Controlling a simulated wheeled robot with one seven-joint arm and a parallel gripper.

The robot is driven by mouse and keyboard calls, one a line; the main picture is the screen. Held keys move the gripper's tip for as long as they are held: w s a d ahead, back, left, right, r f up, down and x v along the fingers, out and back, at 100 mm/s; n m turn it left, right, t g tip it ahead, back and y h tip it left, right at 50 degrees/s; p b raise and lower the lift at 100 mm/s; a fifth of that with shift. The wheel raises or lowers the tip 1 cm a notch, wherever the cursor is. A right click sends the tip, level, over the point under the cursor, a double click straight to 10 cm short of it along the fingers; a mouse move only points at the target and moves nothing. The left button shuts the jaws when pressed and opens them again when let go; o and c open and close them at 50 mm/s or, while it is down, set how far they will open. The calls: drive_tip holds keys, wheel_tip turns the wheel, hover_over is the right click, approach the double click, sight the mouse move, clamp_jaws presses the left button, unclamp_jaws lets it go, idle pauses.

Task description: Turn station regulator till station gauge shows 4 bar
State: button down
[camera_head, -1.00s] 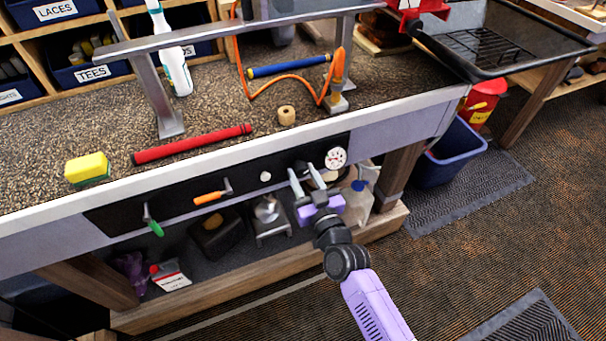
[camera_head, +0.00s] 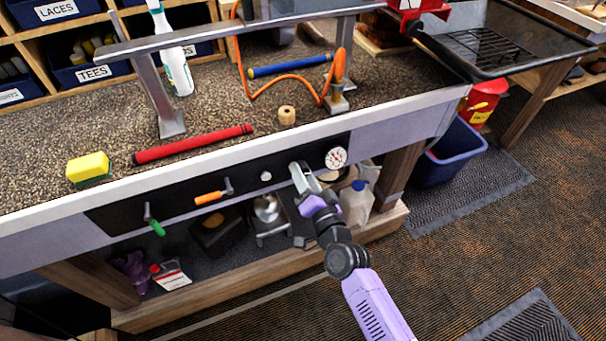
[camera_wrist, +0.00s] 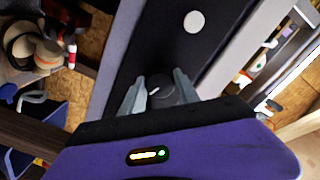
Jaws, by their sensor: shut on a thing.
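The station gauge (camera_head: 336,158) is a round white dial on the dark panel under the bench top. Its needle is too small to read in the head view. The station regulator (camera_wrist: 161,89) is a dark round knob with a white pointer line in the wrist view. My gripper (camera_wrist: 160,76) is shut on it, with one grey finger on each side. In the head view my gripper (camera_head: 298,168) is at the panel just left of the gauge, and it hides the knob there.
The dark panel (camera_head: 180,206) also carries a green-handled lever (camera_head: 155,226), an orange-handled lever (camera_head: 209,197) and a small white disc (camera_head: 266,176). A white jug (camera_head: 355,203) stands on the shelf below. A blue bin (camera_head: 450,155) is at the right.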

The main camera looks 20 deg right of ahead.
drive_tip(key=shift+m, duration=0.7)
drive_tip(key=c, duration=0.9)
unclamp_jaws()
drive_tip(key=shift+s, duration=0.15)
drive_tip(key=s, duration=0.7)
drive_tip(key=shift+s+b, duration=0.3)
drive_tip(key=shift+b, duration=0.1)
